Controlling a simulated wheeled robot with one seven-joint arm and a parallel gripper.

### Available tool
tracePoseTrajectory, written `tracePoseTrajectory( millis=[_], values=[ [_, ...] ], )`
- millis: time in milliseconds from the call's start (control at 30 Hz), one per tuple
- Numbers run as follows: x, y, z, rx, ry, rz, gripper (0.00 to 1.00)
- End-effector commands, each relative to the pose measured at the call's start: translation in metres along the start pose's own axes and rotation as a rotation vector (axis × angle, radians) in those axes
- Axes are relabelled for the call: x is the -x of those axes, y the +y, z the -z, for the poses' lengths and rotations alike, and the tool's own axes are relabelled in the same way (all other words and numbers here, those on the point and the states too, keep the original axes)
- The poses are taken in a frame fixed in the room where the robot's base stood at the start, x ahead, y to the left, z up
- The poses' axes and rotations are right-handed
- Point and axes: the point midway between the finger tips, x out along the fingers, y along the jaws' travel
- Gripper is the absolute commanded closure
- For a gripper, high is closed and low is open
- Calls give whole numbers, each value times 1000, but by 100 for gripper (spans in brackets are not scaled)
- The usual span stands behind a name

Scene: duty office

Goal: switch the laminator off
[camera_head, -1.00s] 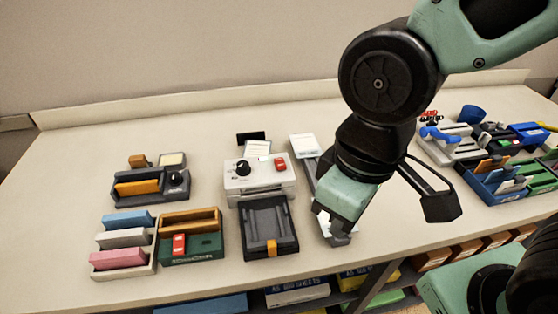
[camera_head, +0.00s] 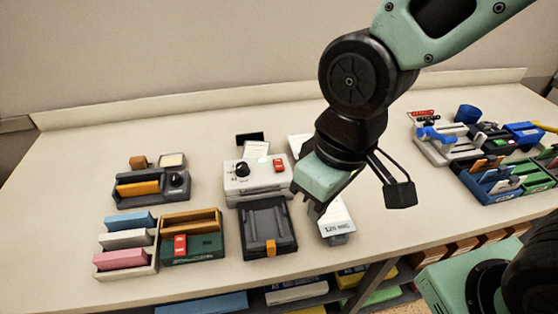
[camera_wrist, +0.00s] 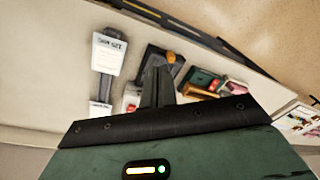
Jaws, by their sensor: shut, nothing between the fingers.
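The laminator appears to be the white machine (camera_head: 258,181) at the middle of the table, with a black knob (camera_head: 242,168) and a red rocker switch (camera_head: 278,165) on top. A dark grey tray (camera_head: 268,232) with an orange tab stands at its front. My gripper (camera_head: 313,211) is shut and empty, above the table just right of the machine and tray. In the wrist view, the shut fingers (camera_wrist: 158,88) cover part of the scene, and the white machine (camera_wrist: 131,98) shows only in part beside them. I cannot tell the switch's position.
Right of the laminator stands a grey stand with a white labelled card (camera_head: 337,222), close to my gripper. At left are a dark device with a knob (camera_head: 150,190), a green box with a red switch (camera_head: 192,250) and a colored block rack (camera_head: 125,262). Crowded trays (camera_head: 490,150) fill the right.

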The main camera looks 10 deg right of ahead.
Motion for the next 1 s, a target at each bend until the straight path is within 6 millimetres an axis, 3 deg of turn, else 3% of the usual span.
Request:
tracePoseTrajectory(
  millis=[200,500,700,1000],
  values=[
    [1,23,69,-185,123,69,100],
    [-11,74,148,-486,326,169,100],
    [-18,111,181,-673,451,217,100],
    [-24,136,196,-789,532,242,100]
  ],
)
